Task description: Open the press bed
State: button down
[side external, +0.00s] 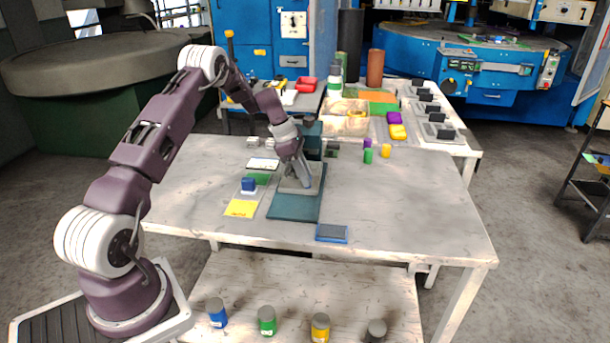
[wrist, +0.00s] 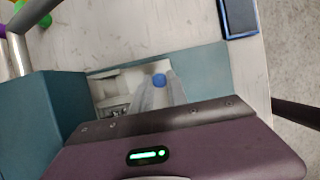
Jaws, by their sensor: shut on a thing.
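The press stands on the table, with a teal base (side external: 293,208) and a teal upright (side external: 312,129) behind my gripper. Its pale bed (side external: 287,187) lies over the base. In the wrist view the bed (wrist: 105,90) is partly hidden by my fingers and wrist, and a teal block (wrist: 38,115) stands at the left. My gripper (side external: 307,184) points down at the bed. The side view hides the knob behind my fingers.
A dark blue-edged pad (side external: 332,233) lies front right. The table's right side is clear.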

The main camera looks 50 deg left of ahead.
jog(key=s+d, duration=0.8)
jog(key=shift+s+d, duration=0.1)
jog(key=shift+d, duration=0.05)
jog(key=c, duration=1.3)
grip_release()
jog(key=v, duration=0.7)
jog(key=shift+r, duration=0.1)
